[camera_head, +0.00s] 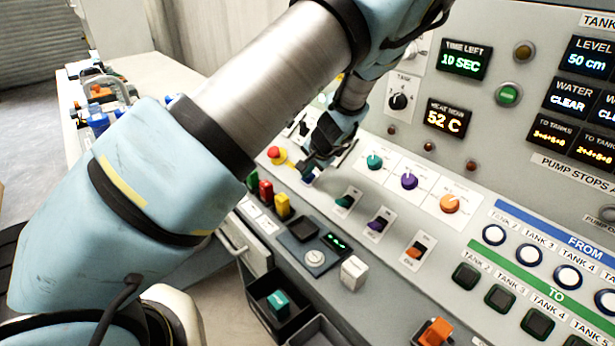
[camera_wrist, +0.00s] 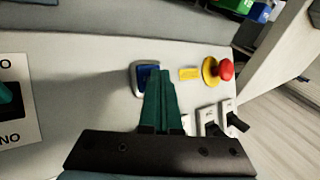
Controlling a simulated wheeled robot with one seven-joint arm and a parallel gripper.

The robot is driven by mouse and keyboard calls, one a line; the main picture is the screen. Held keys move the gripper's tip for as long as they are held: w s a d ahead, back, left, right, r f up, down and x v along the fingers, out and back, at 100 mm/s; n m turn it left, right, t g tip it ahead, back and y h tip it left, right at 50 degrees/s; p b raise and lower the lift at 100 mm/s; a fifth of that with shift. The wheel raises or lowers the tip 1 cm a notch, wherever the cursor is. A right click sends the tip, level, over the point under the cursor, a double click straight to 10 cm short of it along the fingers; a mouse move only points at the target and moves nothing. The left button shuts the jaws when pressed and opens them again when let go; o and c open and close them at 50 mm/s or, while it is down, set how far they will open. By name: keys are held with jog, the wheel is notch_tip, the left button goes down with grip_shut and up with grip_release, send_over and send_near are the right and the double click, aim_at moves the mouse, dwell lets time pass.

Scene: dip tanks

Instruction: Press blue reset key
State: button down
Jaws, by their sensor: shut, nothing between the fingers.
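The blue reset key (camera_wrist: 146,76) sits in a grey frame on the sloping panel in the wrist view. A sliver of blue also shows below my gripper in the head view (camera_head: 307,179). My gripper (camera_wrist: 160,72) is shut and empty, its two teal fingers together. The fingertips overlap the right part of the key in the wrist view and hide some of it; I cannot tell whether they touch it. In the head view my gripper (camera_head: 311,168) points down at the panel, left of the teal knob.
A red emergency button (camera_wrist: 226,69) on a yellow base stands right of the key in the wrist view, past a yellow label (camera_wrist: 189,73). Black toggle switches (camera_wrist: 236,122) are close to the fingers' right. A green rocker switch (camera_head: 346,201) lies right of my gripper in the head view.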

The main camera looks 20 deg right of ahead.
jog(key=shift+s+a+r, duration=0.1)
jog(key=shift+a+r, duration=0.3)
jog(key=shift+r, duration=0.05)
jog(key=shift+r, duration=0.1)
jog(key=a+r+p, duration=0.1)
jog(key=r, duration=0.1)
jog(key=s+a+r+p, duration=0.1)
jog(key=a, duration=0.1)
jog(key=shift+r+p, duration=0.35)
jog(key=shift+p, duration=0.05)
dwell(0.6)
